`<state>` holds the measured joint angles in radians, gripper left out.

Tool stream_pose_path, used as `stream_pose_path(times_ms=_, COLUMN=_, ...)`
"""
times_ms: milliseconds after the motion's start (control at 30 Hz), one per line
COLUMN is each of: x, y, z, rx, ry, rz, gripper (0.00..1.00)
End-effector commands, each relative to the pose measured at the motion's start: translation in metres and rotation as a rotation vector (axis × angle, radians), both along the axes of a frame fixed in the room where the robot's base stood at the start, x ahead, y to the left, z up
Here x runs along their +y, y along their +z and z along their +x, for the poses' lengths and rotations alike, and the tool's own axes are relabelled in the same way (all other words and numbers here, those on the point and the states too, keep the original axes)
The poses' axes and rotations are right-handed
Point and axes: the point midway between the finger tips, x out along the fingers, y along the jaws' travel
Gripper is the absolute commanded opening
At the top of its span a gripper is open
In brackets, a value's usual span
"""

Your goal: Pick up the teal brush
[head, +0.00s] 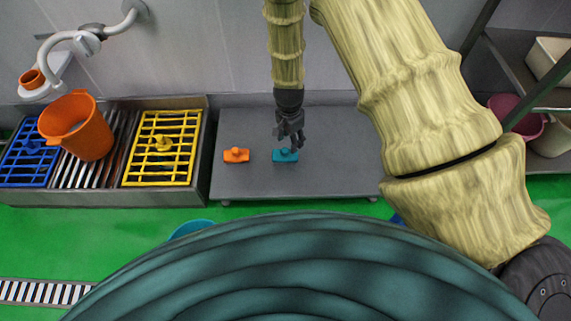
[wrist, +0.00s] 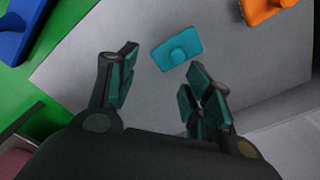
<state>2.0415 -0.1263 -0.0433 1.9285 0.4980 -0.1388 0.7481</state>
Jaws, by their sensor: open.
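The teal brush (head: 285,156) lies on the grey table, a small flat block with a round knob on top. In the wrist view the teal brush (wrist: 177,48) lies just beyond my fingertips, tilted a little. My gripper (head: 290,137) is above and close to the brush in the head view. In the wrist view my gripper (wrist: 160,75) is open and empty, its two fingers spread apart. The brush is not between the finger pads. I cannot tell the exact height of the fingers above it.
An orange brush (head: 236,155) lies left of the teal one on the grey table (head: 335,180). Further left are a yellow grate (head: 160,178), a blue grate (head: 27,165) and an orange bucket (head: 77,126). The table right of the teal brush is clear.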

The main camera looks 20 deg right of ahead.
Motion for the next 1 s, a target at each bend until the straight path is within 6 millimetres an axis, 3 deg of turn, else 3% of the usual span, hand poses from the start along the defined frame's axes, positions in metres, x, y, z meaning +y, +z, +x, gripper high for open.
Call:
stream_pose_path(times_ms=33, x=0.003, y=-0.009, z=0.010, rx=-0.007, ry=-0.024, rz=0.007, gripper=0.51)
stream_pose_path(times_ms=267, x=0.012, y=-0.010, z=0.029, rx=-0.011, ry=-0.088, rz=0.028, gripper=0.51)
stream_pose_path(times_ms=467, x=0.013, y=-0.023, z=0.030, rx=-0.009, ry=-0.095, rz=0.030, gripper=0.51)
stream_pose_path(times_ms=700, x=0.013, y=-0.056, z=0.030, rx=-0.008, ry=-0.095, rz=0.031, gripper=0.51)
stream_pose_path(times_ms=1000, x=0.012, y=-0.073, z=0.030, rx=-0.009, ry=-0.094, rz=0.030, gripper=0.51)
